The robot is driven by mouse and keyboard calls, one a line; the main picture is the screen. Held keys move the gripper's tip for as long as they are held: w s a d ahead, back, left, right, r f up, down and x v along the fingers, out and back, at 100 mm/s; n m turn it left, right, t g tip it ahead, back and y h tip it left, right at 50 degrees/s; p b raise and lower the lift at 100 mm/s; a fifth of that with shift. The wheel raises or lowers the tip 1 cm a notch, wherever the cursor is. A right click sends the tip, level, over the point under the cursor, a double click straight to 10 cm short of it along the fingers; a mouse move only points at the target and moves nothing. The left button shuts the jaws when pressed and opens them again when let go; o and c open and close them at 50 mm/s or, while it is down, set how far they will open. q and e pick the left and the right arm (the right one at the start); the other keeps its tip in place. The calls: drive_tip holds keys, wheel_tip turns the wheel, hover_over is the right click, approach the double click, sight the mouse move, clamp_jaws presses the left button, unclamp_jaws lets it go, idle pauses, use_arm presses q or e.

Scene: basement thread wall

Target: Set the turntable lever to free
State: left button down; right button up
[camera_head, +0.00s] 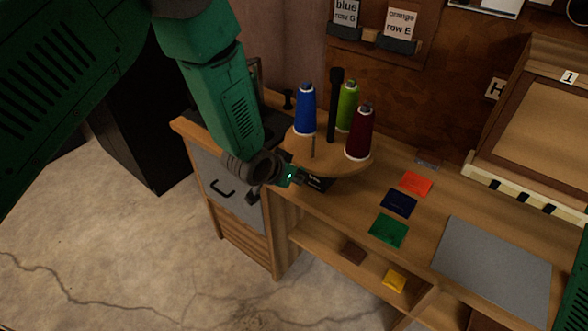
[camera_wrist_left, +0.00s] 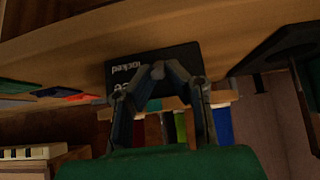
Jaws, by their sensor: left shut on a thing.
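The round wooden turntable (camera_head: 305,158) stands on the bench, with blue, green and dark red thread cones on it and a black post behind. My left gripper (camera_head: 305,180) is at the turntable's near edge, in front of a black label plate (camera_head: 318,184). In the left wrist view, the plate (camera_wrist_left: 120,62) reads "locked" upside down, and a second word is mostly covered by my fingers. My right gripper is out of view.
Orange, navy and green cards (camera_head: 388,230) lie right of the turntable beside a grey mat (camera_head: 492,270). A wooden case (camera_head: 540,130) stands at the right. A shelf below holds brown and yellow pieces (camera_head: 394,279). Cracked floor (camera_head: 130,250) is clear at left.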

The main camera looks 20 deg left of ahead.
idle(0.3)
use_arm(q)
drive_tip(key=c, duration=1.6)
unclamp_jaws()
drive_tip(key=shift+s+r, duration=0.1)
drive_tip(key=shift+r, duration=0.15)
drive_tip(key=v, duration=1.1)
drive_tip(key=shift+r, duration=0.3)
drive_tip(key=shift+f, duration=0.15)
